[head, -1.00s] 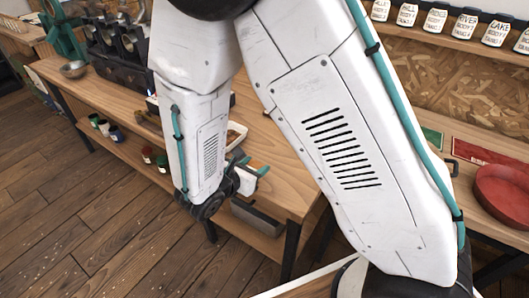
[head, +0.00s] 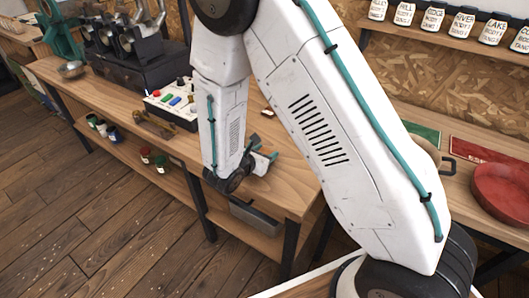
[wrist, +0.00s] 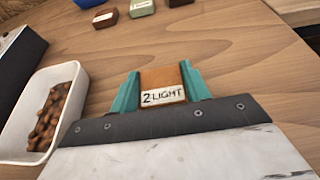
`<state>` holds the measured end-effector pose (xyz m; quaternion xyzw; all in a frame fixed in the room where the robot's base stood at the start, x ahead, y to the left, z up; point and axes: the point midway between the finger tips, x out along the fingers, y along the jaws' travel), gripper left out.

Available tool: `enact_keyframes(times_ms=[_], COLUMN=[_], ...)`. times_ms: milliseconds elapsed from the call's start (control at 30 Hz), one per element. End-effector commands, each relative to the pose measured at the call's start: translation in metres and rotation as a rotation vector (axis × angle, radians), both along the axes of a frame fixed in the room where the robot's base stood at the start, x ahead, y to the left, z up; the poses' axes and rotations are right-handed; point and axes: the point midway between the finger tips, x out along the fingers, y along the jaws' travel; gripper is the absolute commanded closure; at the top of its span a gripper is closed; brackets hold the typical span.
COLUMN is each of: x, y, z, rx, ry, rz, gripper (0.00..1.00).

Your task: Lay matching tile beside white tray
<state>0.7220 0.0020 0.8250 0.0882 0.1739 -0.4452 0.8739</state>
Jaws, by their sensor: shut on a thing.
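My gripper (wrist: 160,95) is shut on an orange-brown tile (wrist: 161,77) with a white label reading "2 LIGHT", in the wrist view. The tile sits between the teal fingers, over the wooden bench top; any gap below it is hard to judge. A white tray (wrist: 84,85) holding brown beans (wrist: 53,118) stands on the bench to the left of the gripper, apart from the tile. In the head view my gripper (head: 266,156) is near the bench's front edge, and my arm hides the tray.
Dark red (wrist: 105,18), green (wrist: 141,8) and brown tiles lie farther off, beside a blue object (wrist: 88,2). A dark block (wrist: 18,60) stands left of the tray. In the head view, a panel with coloured buttons (head: 172,108) is left of my arm. Bench right of the tile is clear.

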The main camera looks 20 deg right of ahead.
Motion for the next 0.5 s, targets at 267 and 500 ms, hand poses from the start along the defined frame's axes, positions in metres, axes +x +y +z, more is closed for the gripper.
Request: enact_keyframes(times_ms=[267,500], x=[-0.0001,-0.0002], y=[0.0001,0.0001], z=[-0.0027,-0.0025], rx=[0.0,0.0], ry=[0.0,0.0], rz=[0.0,0.0], gripper=[0.42,0.31])
